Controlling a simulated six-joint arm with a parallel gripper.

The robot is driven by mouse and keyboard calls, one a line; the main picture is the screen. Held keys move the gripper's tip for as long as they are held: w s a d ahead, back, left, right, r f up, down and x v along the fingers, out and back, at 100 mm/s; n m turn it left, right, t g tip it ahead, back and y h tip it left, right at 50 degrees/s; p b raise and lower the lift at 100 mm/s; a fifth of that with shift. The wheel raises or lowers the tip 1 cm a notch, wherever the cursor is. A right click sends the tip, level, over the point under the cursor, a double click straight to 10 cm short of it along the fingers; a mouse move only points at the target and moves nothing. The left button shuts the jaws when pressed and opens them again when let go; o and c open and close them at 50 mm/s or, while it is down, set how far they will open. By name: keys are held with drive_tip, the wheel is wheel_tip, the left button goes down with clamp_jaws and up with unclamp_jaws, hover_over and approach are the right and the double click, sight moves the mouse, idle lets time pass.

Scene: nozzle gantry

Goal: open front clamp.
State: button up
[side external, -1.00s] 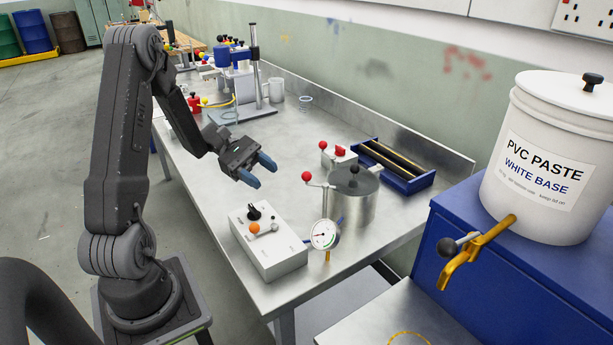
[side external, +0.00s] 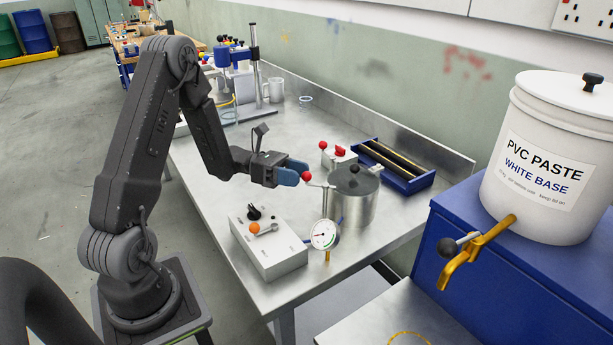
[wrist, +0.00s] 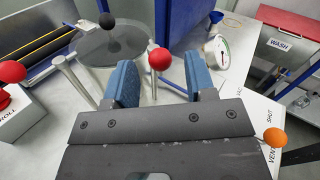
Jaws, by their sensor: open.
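The front clamp (side external: 318,184) is a pale lever with a red ball knob (side external: 306,176), beside the metal pot (side external: 358,210). In the wrist view the red knob (wrist: 159,59) shows between my two blue fingertips, with its pale stem below it. My gripper (side external: 299,170) is open, with one finger on each side of the knob as seen from the wrist. I cannot tell whether a finger touches the knob. The pot's lid (wrist: 110,42) has a black knob.
A blue tray with rods (side external: 395,165) is at the back right. A grey control box (side external: 268,243) with an orange knob and a pressure gauge (side external: 323,235) are in front.

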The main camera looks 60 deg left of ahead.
drive_tip(key=shift+x, duration=1.5)
drive_tip(key=c, duration=0.9)
drive_tip(key=shift+a, duration=0.1)
drive_tip(key=w+m+g+h, duration=0.1)
drive_tip(key=m+g, duration=0.2)
drive_tip(key=g, duration=0.1)
drive_tip(key=w+m+g+h, duration=0.1)
drive_tip(key=m+g, duration=0.2)
drive_tip(key=g, duration=0.1)
drive_tip(key=w+a+m+g, duration=0.1)
drive_tip(key=m+g, duration=0.1)
drive_tip(key=g, duration=0.3)
drive_tip(key=shift+m+h, duration=0.4)
drive_tip(key=shift+f+g, duration=0.1)
drive_tip(key=shift+g, duration=0.3)
